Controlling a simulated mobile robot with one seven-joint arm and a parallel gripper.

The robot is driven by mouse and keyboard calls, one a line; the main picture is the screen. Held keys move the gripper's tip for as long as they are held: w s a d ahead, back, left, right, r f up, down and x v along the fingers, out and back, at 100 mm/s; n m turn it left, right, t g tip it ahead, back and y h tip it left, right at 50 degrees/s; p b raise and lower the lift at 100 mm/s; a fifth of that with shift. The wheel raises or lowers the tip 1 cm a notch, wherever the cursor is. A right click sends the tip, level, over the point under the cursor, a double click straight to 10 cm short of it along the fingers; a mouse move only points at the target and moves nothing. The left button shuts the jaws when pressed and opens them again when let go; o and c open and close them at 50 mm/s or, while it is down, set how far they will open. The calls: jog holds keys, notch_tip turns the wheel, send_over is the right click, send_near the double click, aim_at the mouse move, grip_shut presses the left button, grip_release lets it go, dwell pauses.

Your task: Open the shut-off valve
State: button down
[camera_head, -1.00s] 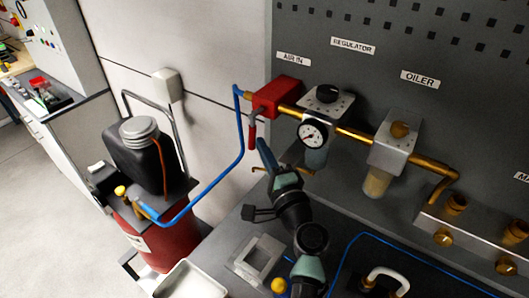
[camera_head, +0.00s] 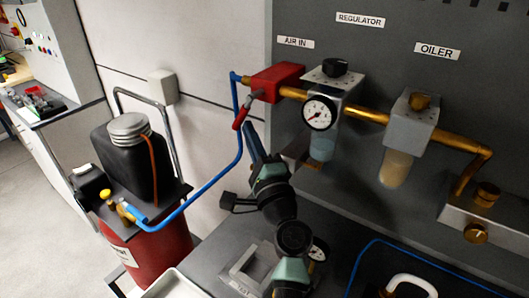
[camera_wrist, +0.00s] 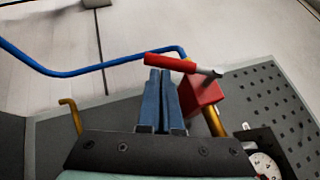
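The shut-off valve is a red block (camera_head: 275,83) under the AIR IN label, with a lever that has a grey stem and red grip (camera_head: 241,113). In the head view the lever slants down to the left. My gripper (camera_head: 248,128) is just below and beside the grip, its blue fingers pointing up at it. In the wrist view my gripper (camera_wrist: 160,73) has its two fingers side by side with nothing seen between them. The red grip (camera_wrist: 170,62) lies across just beyond the fingertips; whether they touch cannot be told. The valve block (camera_wrist: 203,95) is to their right.
A blue hose (camera_head: 200,190) runs from the valve to the red tank (camera_head: 155,252) at left. A gauge (camera_head: 319,113) with the regulator and an oiler (camera_head: 408,120) sit right of the valve on a brass pipe. A grey panel backs them.

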jog(key=shift+w+a+r+b, duration=0.1)
jog(key=shift+w+a+b, duration=0.35)
jog(key=shift+a, duration=0.15)
jog(key=shift+w+a+b, duration=0.35)
jog(key=shift+a+b, duration=0.05)
jog(key=shift+a, duration=0.15)
jog(key=shift+m+t, duration=0.6)
jog(key=shift+m, duration=0.1)
jog(key=shift+w+a+r+b, duration=0.6)
jog(key=shift+a+r+b, duration=0.3)
jog(key=shift+b, duration=0.4)
jog(key=shift+w+a+r+b, duration=0.7)
jog(key=shift+r+b, duration=0.25)
jog(key=shift+b, duration=0.3)
jog(key=shift+s, duration=0.15)
